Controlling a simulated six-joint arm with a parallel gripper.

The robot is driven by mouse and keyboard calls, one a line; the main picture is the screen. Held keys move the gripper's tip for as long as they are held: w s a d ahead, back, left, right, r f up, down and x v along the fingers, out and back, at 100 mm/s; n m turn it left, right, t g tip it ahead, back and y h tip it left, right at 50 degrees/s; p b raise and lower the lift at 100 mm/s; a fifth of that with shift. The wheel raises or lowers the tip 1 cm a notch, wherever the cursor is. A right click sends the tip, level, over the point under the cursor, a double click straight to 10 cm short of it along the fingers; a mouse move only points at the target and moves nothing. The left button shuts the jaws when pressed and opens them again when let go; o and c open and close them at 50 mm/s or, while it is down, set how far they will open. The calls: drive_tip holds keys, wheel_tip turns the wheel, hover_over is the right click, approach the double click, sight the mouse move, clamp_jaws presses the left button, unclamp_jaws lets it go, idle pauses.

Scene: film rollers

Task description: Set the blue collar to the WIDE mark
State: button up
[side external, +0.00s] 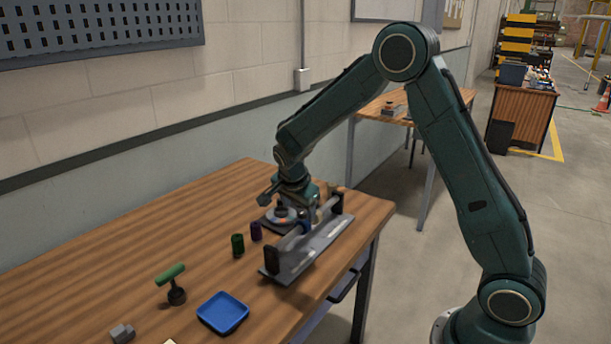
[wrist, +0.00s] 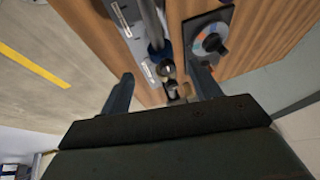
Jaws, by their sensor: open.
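The blue collar (wrist: 158,50) sits around a grey shaft (wrist: 150,20) in the wrist view. In the side view the blue collar (side external: 303,228) shows small on the shaft between black end supports, partly hidden by my arm. Pale label plates (wrist: 120,18) lie along the base beside the shaft; their lettering is too small to read, so I cannot tell which is the WIDE mark. My gripper (wrist: 161,70) is open, its dark fingers spread apart on either side in the wrist view. In the side view my gripper (side external: 299,204) is over the far part of the fixture, its fingertips unclear.
A dark plate with a coloured dial and black knob (wrist: 210,42) lies beside the fixture. Green (side external: 237,245) and purple (side external: 256,231) cylinders stand left of it. A blue tray (side external: 222,313) and a green-handled tool (side external: 173,283) are nearer the front. The table's left is clear.

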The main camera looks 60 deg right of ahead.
sight(301, 224)
drive_tip(key=x, duration=0.9)
